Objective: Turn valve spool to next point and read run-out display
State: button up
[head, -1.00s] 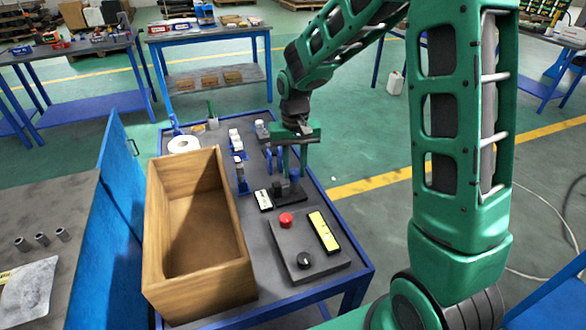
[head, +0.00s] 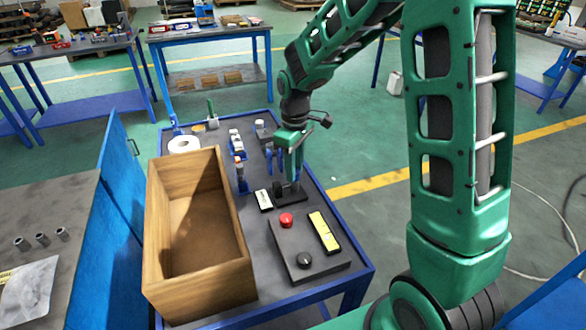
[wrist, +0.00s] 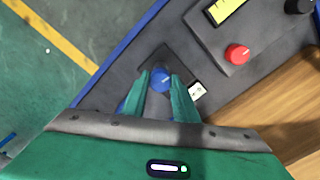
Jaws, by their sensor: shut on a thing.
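My gripper (head: 291,178) points down at the small dark stand (head: 291,197) on the blue-framed bench. In the wrist view, my two green fingers (wrist: 161,76) are shut on a round blue piece with a pale mark (wrist: 161,83), which I take for the valve spool's end. The spool's body is hidden below it. A small white-faced unit (head: 264,200), perhaps the run-out display, lies just left of the stand. It also shows beside the right finger in the wrist view (wrist: 197,92). Its reading is too small to make out.
A large open wooden crate (head: 240,250) stands left of the stand. In front is a dark control box (head: 290,250) with a red button (head: 286,220), a black knob (head: 304,260) and a yellow panel (head: 324,232). Small blue-and-white fixtures (head: 237,145) and a white roll (head: 184,144) stand farther back.

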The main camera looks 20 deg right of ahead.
jog(key=shift+w+r+n, duration=0.1)
jog(key=shift+w+n, duration=0.1)
jog(key=shift+n, duration=0.3)
dwell(0.3)
jog(key=o, duration=1.1)
jog(key=shift+c, duration=0.2)
jog(key=shift+s, duration=0.1)
notch_tip(320, 180, up, 11)
jog(key=shift+f, duration=0.2)
